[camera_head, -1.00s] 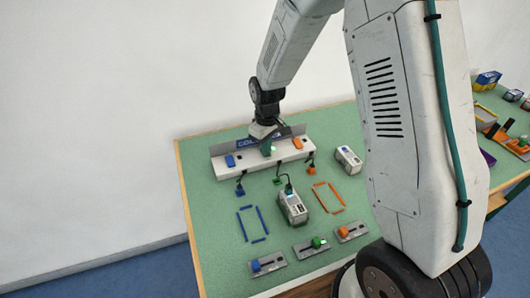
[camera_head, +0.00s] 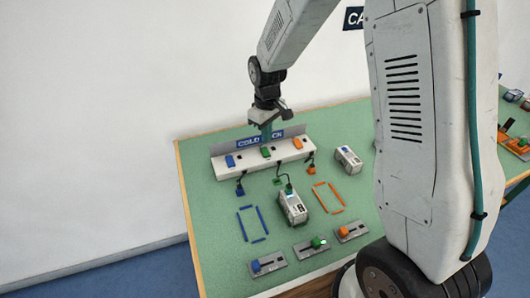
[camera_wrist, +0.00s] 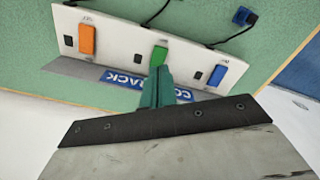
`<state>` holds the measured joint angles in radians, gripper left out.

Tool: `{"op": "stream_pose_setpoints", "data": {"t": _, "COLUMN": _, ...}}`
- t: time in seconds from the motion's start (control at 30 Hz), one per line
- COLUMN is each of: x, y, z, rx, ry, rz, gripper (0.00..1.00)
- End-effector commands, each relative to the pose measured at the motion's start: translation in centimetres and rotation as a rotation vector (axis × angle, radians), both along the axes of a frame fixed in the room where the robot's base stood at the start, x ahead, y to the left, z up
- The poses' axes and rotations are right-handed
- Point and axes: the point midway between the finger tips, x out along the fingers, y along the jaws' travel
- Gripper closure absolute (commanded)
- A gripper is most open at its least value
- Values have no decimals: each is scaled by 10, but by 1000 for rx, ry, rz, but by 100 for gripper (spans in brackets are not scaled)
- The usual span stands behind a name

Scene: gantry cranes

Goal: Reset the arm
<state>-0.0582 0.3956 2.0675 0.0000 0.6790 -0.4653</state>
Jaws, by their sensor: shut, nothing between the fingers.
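My gripper (camera_head: 267,134) hangs at the back of the green table, close in front of the wall and above the white rack (camera_head: 232,171) with a "COLD...CK" sign. In the wrist view my teal fingers (camera_wrist: 162,72) are together with nothing between them. I cannot tell the exact gap to the rack. My arm rises from the right and bends down to the gripper.
A grey-white box with a cable (camera_head: 293,208) stands mid-table and another box (camera_head: 348,159) at right. Blue (camera_head: 268,264), green (camera_head: 311,247) and orange (camera_head: 351,231) sliders line the front edge. Blue and orange strips outline two bays.

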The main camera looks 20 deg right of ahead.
Motion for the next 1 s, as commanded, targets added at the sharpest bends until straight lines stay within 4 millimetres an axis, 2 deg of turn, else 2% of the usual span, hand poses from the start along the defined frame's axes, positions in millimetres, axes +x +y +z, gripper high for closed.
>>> {"op": "stream_pose_setpoints", "data": {"t": 0.23, "x": 0, "y": 0, "z": 13, "rx": 0, "ry": 0, "rz": 0, "gripper": 100}}
{"op": "stream_pose_setpoints", "data": {"t": 0.77, "x": -3, "y": 0, "z": 13, "rx": -1, "ry": 14, "rz": -29, "gripper": 100}}
{"op": "stream_pose_setpoints", "data": {"t": 0.87, "x": -25, "y": -2, "z": 8, "rx": -9, "ry": 88, "rz": -85, "gripper": 100}}
{"op": "stream_pose_setpoints", "data": {"t": 1.0, "x": -67, "y": -5, "z": 33, "rx": -23, "ry": 156, "rz": -176, "gripper": 100}}
